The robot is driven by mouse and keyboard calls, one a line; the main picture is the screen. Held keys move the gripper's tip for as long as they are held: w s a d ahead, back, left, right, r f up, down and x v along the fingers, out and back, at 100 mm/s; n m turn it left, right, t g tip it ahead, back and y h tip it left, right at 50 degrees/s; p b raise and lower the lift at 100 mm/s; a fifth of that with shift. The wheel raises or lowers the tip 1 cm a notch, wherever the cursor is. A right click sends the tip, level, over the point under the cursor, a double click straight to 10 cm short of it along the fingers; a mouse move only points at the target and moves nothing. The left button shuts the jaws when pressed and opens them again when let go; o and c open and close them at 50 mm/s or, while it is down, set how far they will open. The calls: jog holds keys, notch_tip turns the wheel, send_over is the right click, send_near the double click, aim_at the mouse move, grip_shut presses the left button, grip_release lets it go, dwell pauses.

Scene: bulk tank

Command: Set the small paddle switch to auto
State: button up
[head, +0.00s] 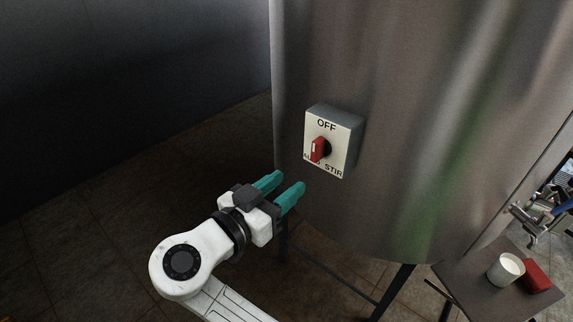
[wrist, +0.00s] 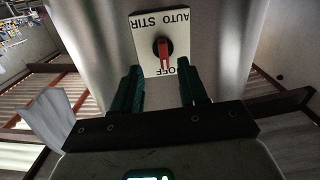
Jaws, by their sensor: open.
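The paddle switch is a red paddle (head: 318,150) on a black hub. It sits on a white plate (head: 343,160) on a grey box fixed to a metal tank. The plate reads OFF at the top and AUTO and STIR at the bottom; the paddle partly covers AUTO in the head view. In the wrist view the plate is upside down, and the paddle (wrist: 164,55) stands roughly upright, lined up with OFF. My gripper (head: 289,180) is open and empty, its teal fingers apart, below and left of the box in the head view, not touching it.
The curved tank wall (head: 420,110) fills the area behind the switch. Dark tank legs (head: 392,290) stand below. At the lower right a small table (head: 468,285) holds a white cup (head: 506,270) and a red block (head: 537,275), near a metal tap (head: 535,212). The floor at left is clear.

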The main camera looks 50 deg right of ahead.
aim_at(313, 155)
jog(key=shift+m+h, duration=0.3)
jog(key=d, duration=0.3)
jog(key=d+r+p, duration=0.1)
jog(key=d, duration=0.2)
jog(key=w+d+p, duration=0.1)
jog(key=d, duration=0.2)
jog(key=shift+d+r, duration=0.15)
jog(key=shift+d, duration=0.05)
grip_shut()
